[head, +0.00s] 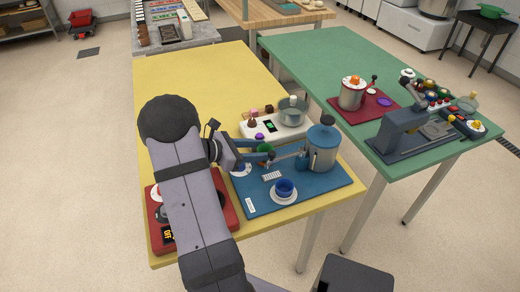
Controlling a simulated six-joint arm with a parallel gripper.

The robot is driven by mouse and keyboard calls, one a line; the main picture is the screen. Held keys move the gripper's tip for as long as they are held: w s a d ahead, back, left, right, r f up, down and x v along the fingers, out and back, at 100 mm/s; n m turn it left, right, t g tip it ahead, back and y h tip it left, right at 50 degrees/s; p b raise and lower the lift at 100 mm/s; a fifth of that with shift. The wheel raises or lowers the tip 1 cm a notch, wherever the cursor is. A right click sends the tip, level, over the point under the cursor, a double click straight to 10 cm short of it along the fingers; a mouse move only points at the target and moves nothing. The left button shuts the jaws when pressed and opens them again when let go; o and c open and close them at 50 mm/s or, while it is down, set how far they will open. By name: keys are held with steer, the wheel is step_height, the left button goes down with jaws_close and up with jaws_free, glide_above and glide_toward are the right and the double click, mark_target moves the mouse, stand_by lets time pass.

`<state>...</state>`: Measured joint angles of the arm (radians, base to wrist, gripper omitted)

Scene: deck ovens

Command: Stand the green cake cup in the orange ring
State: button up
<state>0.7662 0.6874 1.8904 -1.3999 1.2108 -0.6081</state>
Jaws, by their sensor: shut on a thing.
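My gripper (268,157) is over the blue board on the yellow table, left of the blue lidded canister. It is shut on the green cake cup (264,147), which shows only as a small green patch at the fingers, partly covered by them. I cannot tell from this view whether the cup is upright or how high it is above the board. I cannot make out an orange ring with certainty; my arm covers part of the left side of the table.
The blue board (318,186) holds a blue canister (322,148) and a blue cup (284,186) on a white saucer. Behind is a white scale (257,126) with a grey pot (292,113). A red board (229,210) lies left, partly under my arm. The yellow table's far half is clear.

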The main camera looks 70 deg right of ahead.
steer(key=shift+f+b, duration=0.45)
steer(key=shift+f, duration=0.2)
stand_by(0.3)
steer(key=o, duration=0.7)
steer(key=shift+p+v, duration=2.45)
steer(key=shift+v, duration=2.75)
steer(key=shift+w+a+r, duration=0.15)
steer(key=shift+a+r, duration=0.05)
steer(key=shift+a, duration=0.05)
